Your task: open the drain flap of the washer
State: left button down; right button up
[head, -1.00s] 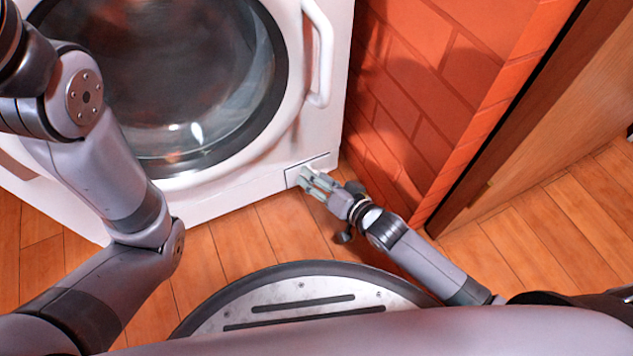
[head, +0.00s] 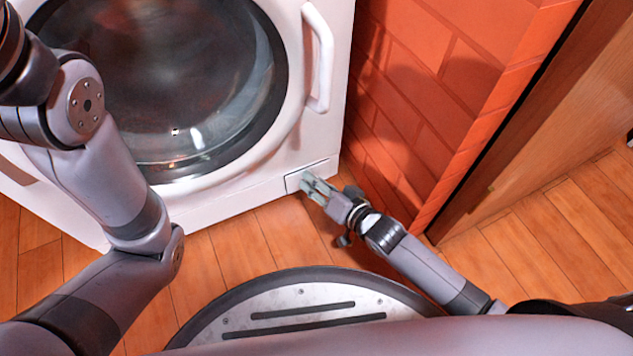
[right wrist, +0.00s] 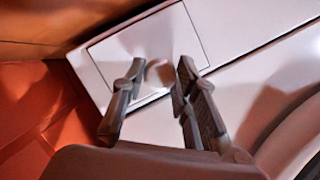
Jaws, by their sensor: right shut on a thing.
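The white washer (head: 232,196) stands at the top left of the head view. Its drain flap (head: 293,181) is a small outlined rectangle at the bottom right corner of the front, and looks flush with it. In the right wrist view the flap (right wrist: 117,45) lies ahead of the fingers, with a small pale catch (right wrist: 158,73) between them. My right gripper (head: 308,184) is at the flap and shut on it; the wrist view (right wrist: 158,76) shows its fingers spaced apart around the catch. The exact contact is hard to see. My left gripper is outside the view.
A wooden panel (head: 540,130) is further right. The round door (head: 165,85) is shut, with a white handle (head: 322,60). Wooden floor (head: 240,245) lies clear in front.

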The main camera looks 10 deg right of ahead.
grip_shut()
jog(key=shift+s+d+f+t+b, duration=0.1)
jog(key=shift+s+f+t+b, duration=0.15)
jog(key=shift+f+t+b, duration=0.1)
jog(key=shift+s+t, duration=0.15)
jog(key=shift+t, duration=0.2)
jog(key=o, duration=1)
grip_release()
jog(key=shift+o, duration=0.2)
jog(key=shift+d, duration=0.1)
